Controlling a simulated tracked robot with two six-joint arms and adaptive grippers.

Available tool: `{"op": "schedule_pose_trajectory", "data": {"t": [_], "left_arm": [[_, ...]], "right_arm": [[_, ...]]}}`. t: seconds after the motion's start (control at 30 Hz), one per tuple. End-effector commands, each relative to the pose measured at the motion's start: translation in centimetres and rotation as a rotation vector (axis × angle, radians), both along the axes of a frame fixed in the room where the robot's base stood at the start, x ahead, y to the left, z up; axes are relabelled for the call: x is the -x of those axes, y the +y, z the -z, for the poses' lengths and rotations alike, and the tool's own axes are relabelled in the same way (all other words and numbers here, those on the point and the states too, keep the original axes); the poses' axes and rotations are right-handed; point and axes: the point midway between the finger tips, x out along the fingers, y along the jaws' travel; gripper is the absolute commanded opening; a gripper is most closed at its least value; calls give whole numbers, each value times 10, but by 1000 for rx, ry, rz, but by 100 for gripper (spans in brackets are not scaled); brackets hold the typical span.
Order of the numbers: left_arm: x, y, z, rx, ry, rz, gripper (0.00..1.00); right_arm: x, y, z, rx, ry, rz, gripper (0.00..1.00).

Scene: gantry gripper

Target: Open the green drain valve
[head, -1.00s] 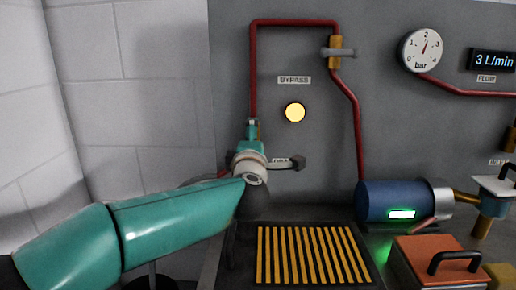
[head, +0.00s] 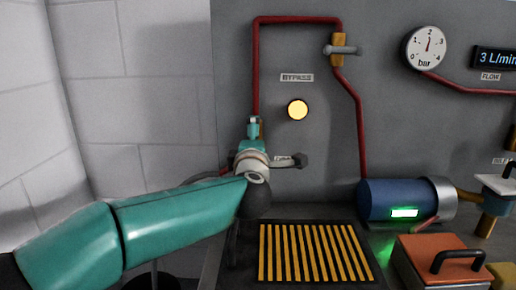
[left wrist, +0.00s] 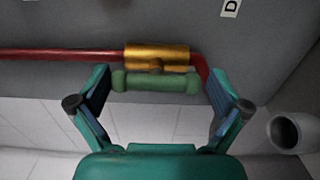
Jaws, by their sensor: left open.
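The green drain valve handle (left wrist: 155,82) shows in the left wrist view as a bar lying level, along the red pipe. It sits in front of a brass valve body (left wrist: 157,52). My left gripper (left wrist: 158,78) is open, with one teal finger beyond each end of the handle. The handle appears between the fingertips with gaps on both sides, and I see no grip on it. In the head view my left gripper (head: 253,130) is partly visible at the panel, and my arm hides the drain valve. My right gripper is not in view.
A bypass valve (head: 337,50) with a grey lever is on the upper pipe. A yellow lamp (head: 297,110), a gauge (head: 425,47) and a blue pump (head: 390,200) are nearby. A yellow-slatted grate (head: 310,252) and an orange-lidded box (head: 445,253) stand below. A grey cup-like tube (left wrist: 290,131) is at right.

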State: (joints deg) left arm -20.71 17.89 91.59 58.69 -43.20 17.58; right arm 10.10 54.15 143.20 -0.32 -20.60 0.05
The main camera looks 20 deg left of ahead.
Motion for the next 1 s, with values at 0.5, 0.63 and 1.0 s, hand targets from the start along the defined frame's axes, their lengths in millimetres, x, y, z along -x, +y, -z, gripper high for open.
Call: {"op": "schedule_pose_trajectory", "data": {"t": [0.5, 0.63, 1.0], "left_arm": [[81, -24, 0, 2, -1, 3, 100], [99, -30, 0, 1, 0, 3, 100], [111, -33, 2, 2, 2, 0, 100]], "right_arm": [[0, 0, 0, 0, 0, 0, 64], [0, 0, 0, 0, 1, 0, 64], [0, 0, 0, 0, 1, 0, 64]]}}
